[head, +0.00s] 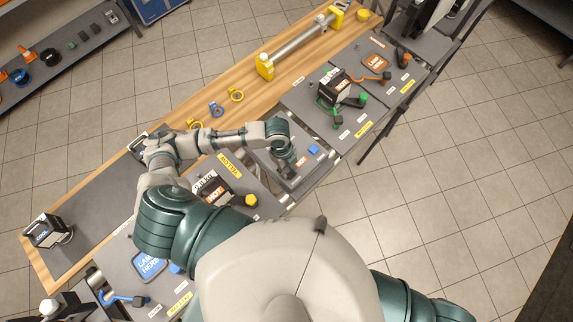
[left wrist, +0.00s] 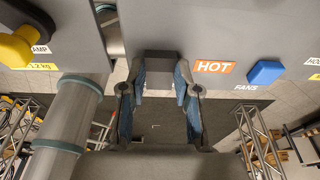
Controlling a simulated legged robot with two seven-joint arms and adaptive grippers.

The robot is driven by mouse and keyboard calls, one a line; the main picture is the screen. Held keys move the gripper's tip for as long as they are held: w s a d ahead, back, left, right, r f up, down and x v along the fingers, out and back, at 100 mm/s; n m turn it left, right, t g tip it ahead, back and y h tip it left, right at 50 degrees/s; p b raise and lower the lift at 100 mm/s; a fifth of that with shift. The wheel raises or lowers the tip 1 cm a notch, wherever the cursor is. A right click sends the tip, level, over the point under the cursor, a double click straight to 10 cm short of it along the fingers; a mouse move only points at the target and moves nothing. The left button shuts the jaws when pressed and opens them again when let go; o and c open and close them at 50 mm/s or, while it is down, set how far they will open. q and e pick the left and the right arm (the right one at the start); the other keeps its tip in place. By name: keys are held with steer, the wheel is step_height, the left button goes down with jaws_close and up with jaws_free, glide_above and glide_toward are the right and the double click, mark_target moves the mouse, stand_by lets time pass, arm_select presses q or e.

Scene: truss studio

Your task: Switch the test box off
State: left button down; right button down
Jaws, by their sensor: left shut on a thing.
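A grey box-like panel (head: 272,160) on the bench bears an orange HOT label and a blue block; I take it for the test box. In the left wrist view its grey face (left wrist: 225,30) shows the HOT label (left wrist: 214,67) and the blue FANS block (left wrist: 265,72). My left gripper (head: 291,163) is over this panel. In the left wrist view its fingers (left wrist: 160,82) are closed on a dark grey block-shaped handle (left wrist: 158,62) at the panel's edge, left of the HOT label. Whether the handle is at on or off cannot be told. My right gripper is out of view.
A yellow knob (head: 250,200) and a black HOT lamp unit (head: 211,188) stand left of the panel. A black unit with green clamps (head: 336,88) stands beyond it. Yellow and blue rings (head: 217,109) lie on the wooden bench strip. Tiled floor (head: 450,190) is clear at right.

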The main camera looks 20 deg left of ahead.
mark_target(291, 173)
arm_select(q)
steer(key=shift+s+d+f+t+y, duration=0.15)
steer(key=shift+d+t+y, duration=0.1)
steer(key=shift+y, duration=0.35)
steer(key=shift+s+d+r+t+y, duration=0.1)
steer(key=shift+t+y, duration=0.15)
steer(key=shift+y, duration=0.35)
steer(key=c, duration=0.8)
jaws_free()
steer(key=shift+f, duration=0.1)
steer(key=shift+c, duration=0.2)
steer(key=shift+w+d+r, duration=0.1)
steer(key=shift+d+r, duration=0.1)
steer(key=shift+r, duration=0.05)
step_height(291, 173, up, 12)
steer(key=shift+d+f, duration=0.2)
steer(key=shift+f, duration=0.05)
